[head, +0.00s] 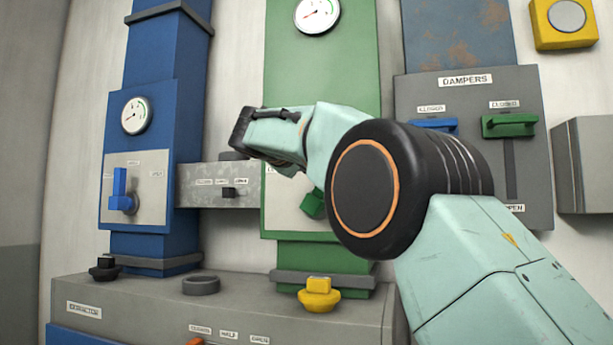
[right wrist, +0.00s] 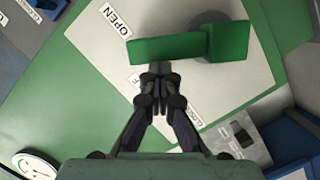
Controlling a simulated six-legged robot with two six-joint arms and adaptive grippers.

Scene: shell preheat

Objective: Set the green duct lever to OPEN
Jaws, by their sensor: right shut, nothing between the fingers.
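The green duct lever (right wrist: 172,47) is on a pale plate (right wrist: 235,85) on the green duct. In the right wrist view its handle reaches left from the round pivot, its end between the OPEN label (right wrist: 115,20) and a mostly hidden middle label. The CLOSED label (right wrist: 193,113) is lower right. My right gripper (right wrist: 158,72) is shut and empty, its tips right at the handle's lower edge near the free end; I cannot tell if they touch. In the head view a bit of the lever (head: 313,205) shows beneath my arm; the fingertips are hidden. My left gripper is not in view.
A blue duct with a blue lever (head: 122,191) stands left. A grey box (head: 205,172) with a small black slider joins the ducts. The DAMPERS panel (head: 470,82) with blue and green sliders is right. A yellow knob (head: 319,295) sits on the grey ledge below.

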